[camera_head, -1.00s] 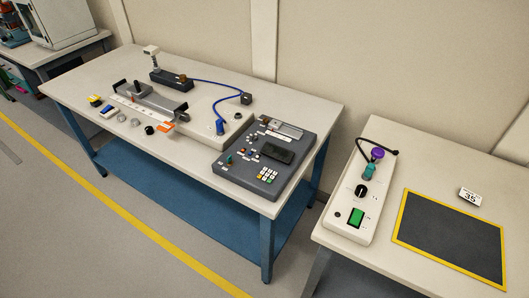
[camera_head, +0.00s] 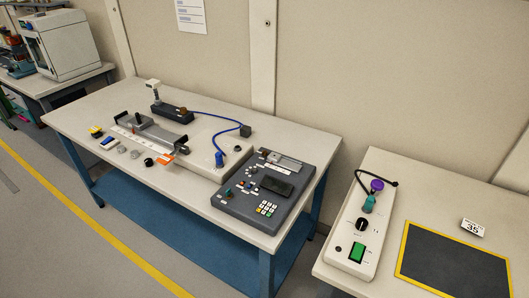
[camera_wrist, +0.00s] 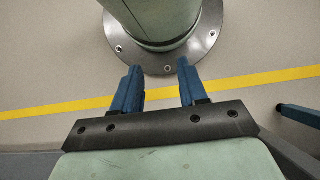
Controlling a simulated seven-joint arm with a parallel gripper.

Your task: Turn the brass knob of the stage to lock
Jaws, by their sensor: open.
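My gripper (camera_wrist: 158,67) shows only in the wrist view, with its two blue fingers apart and nothing between them. It points down over the floor, away from the bench top. In the head view, a grey rail stage (camera_head: 155,133) with a carriage and dark end brackets lies on the left part of the bench. Behind it is a dark block (camera_head: 172,110) with a small brownish spot at its right end. I cannot tell whether this spot is the brass knob, nor how any knob is turned.
The bench (camera_head: 110,100) also holds a grey keypad console (camera_head: 236,205), a blue cable (camera_head: 215,122) and several small loose parts. A second table at right bears a white control box (camera_head: 350,262), a yellow-edged dark mat (camera_head: 455,270) and a number card (camera_head: 473,228).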

